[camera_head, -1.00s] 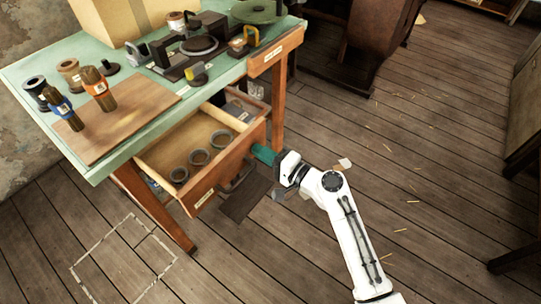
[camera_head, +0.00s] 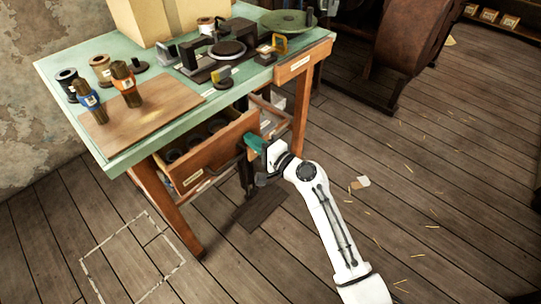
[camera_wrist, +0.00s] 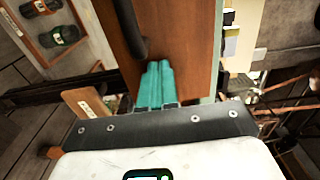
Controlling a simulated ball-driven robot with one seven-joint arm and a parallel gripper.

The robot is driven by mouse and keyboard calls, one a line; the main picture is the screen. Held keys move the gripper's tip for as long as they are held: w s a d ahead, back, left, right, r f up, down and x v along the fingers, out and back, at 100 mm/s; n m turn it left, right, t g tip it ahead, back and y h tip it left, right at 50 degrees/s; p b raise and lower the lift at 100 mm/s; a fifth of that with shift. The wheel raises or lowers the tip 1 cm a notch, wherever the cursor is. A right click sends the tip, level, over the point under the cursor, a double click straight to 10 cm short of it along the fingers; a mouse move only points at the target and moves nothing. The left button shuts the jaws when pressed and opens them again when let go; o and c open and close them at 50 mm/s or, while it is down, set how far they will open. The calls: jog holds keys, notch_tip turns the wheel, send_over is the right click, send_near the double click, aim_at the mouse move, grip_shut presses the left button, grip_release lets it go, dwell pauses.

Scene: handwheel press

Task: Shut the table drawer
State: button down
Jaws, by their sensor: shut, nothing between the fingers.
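The table drawer (camera_head: 222,152) is a wooden drawer with a pale label, under the green-topped table (camera_head: 150,140). It stands partly out, and dark rings (camera_head: 196,141) show inside in the head view. My gripper (camera_head: 254,143) has teal fingers, shut and empty, at the right end of the drawer front. In the wrist view the fingers (camera_wrist: 155,84) point at the brown wooden front (camera_wrist: 180,42), seemingly against it, beside the dark handle (camera_wrist: 130,30). The exact contact is hidden.
A second, small labelled drawer (camera_head: 293,67) sits at the table's right corner. Bottles, spools and a dark press (camera_head: 215,55) stand on the tabletop. A table leg (camera_head: 302,110) is just right of my gripper. The floor on the right is mostly clear.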

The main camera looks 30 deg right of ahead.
aim_at(224, 120)
jog(key=b+x, duration=0.4)
jog(key=x, duration=0.8)
jog(key=shift+w+f, duration=0.1)
jog(key=shift+f, duration=0.05)
jog(key=shift+w+r+b, duration=0.15)
jog(key=shift+r+b, duration=0.15)
jog(key=shift+r, duration=0.1)
